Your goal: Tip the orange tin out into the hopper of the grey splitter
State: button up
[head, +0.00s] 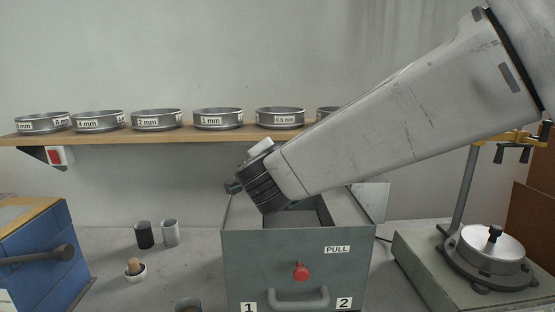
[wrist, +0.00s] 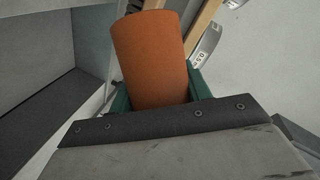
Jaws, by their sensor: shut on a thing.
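The orange tin (wrist: 152,55) shows large in the wrist view, between the green fingers of my gripper (wrist: 158,90), which is shut on it. The tin does not show in the head view, where my arm hides my gripper. The grey splitter (head: 265,260) stands on the bench in the middle of the head view, with a red knob, a PULL label and the numbers 1 and 2 on its front. Its open hopper (head: 308,217) is partly covered by my arm. I cannot tell the tin's tilt or whether anything is in it.
A shelf (head: 190,135) with several labelled sieves (head: 218,118) runs along the wall behind. A blue box (head: 40,255) stands at left, small cups (head: 171,232) near it. A sieve shaker (head: 490,255) stands at right. Bench space between the cups and splitter is clear.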

jog(key=shift+f+m, duration=0.3)
jog(key=shift+m, duration=0.5)
jog(key=f+m, duration=0.1)
jog(key=m+t+y, duration=0.1)
jog(key=m, duration=0.1)
jog(key=shift+s+d+f+t, duration=0.1)
jog(key=shift+d+f+t, duration=0.2)
jog(key=shift+f, duration=0.05)
jog(key=shift+d+f+m+t, duration=0.15)
jog(key=shift+f+m+t, duration=0.15)
jog(key=shift+m, duration=0.5)
jog(key=shift+s+d+r+m+t+h, duration=0.15)
jog(key=shift+d+m+t, duration=0.2)
jog(key=shift+m, duration=0.7)
jog(key=shift+s+d+r+m+t+h, duration=0.15)
jog(key=shift+m+t, duration=0.25)
jog(key=shift+m, duration=0.7)
jog(key=shift+s+d+r+m+t+h, duration=0.15)
jog(key=shift+d+m+t, duration=0.2)
jog(key=shift+m, duration=0.7)
